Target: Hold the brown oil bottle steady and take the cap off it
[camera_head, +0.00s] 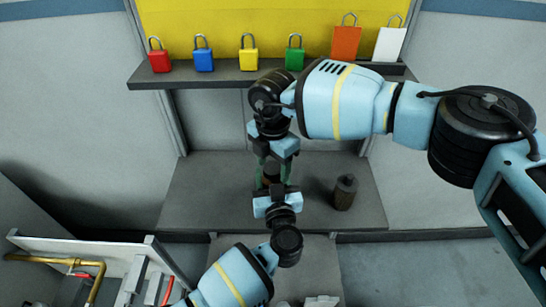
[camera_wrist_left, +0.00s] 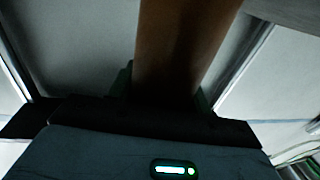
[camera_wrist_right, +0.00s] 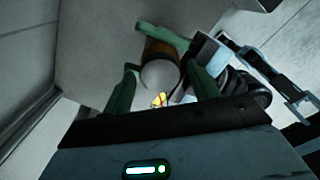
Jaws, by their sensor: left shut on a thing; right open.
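The brown oil bottle (camera_head: 270,180) is mostly hidden between my two grippers in the head view. My left gripper (camera_head: 270,187) comes from below and is shut on the bottle's body. In the left wrist view the brown body (camera_wrist_left: 185,45) rises between its fingers. My right gripper (camera_head: 275,157) is above it, pointing down and open. In the right wrist view the open green fingers (camera_wrist_right: 163,85) are on either side of a pale round top (camera_wrist_right: 160,75), which appears to be the cap. I cannot tell whether they touch it.
A dark grey container (camera_head: 344,194) stands on the grey bench (camera_head: 205,195) to the right. Above, a shelf (camera_head: 225,75) carries several coloured padlocks, an orange tag (camera_head: 345,42) and a white tag (camera_head: 389,44). A pipe panel (camera_head: 100,250) is at lower left.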

